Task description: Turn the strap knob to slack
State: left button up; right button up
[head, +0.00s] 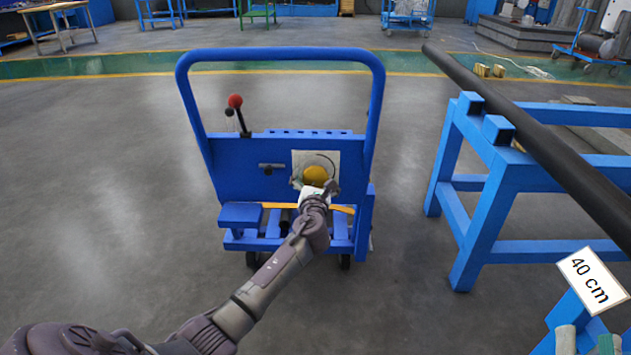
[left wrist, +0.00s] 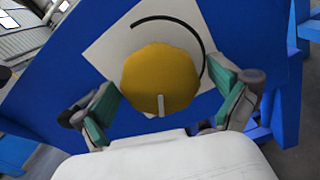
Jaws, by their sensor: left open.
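The strap knob (head: 315,174) is a round yellow disc on a white plate (head: 328,158) on the blue cart's panel. In the left wrist view the yellow knob (left wrist: 160,75) has a short white mark at its lower edge, pointing down. A black arc on the white plate (left wrist: 118,48) curves over the knob's top and right side. My left gripper (head: 316,187) is at the knob. In the left wrist view its open fingers (left wrist: 168,88) with green pads stand either side of the knob, with visible gaps.
The blue cart (head: 232,170) has a tall handle frame and a red-tipped lever (head: 236,103) at left. An orange strap (head: 343,209) crosses low. A blue stand (head: 470,215) with a black pipe (head: 540,130) is at right. Floor left of the cart is clear.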

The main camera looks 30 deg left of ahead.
pick_arm(q)
jog(key=shift+w, duration=0.1)
jog(key=c, duration=1.2)
jog(key=shift+o, duration=0.2)
